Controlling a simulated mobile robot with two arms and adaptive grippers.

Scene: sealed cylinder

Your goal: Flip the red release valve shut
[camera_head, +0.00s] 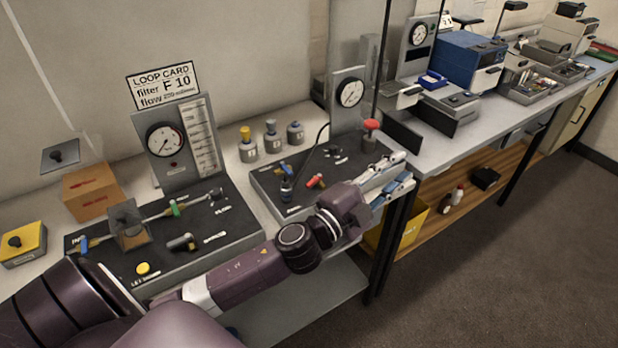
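A small red valve handle (317,181) lies on the second black-topped panel (272,182), near its middle. I cannot tell from here whether it is open or shut. A red round knob (371,125) stands on a grey post at that panel's far right corner. My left arm reaches across from the lower left. My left gripper (405,171) is at the panel's right end, to the right of the red handle and apart from it. Its two fingers look spread, with nothing seen between them. My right gripper is out of view.
A first panel (230,235) with pipe, gauge and yellow button lies left. Several small bottles (271,135) stand behind the panels. A gauge stand (347,98) rises behind the second panel. Blue and grey instruments (467,60) fill the right bench. The floor (500,270) is clear.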

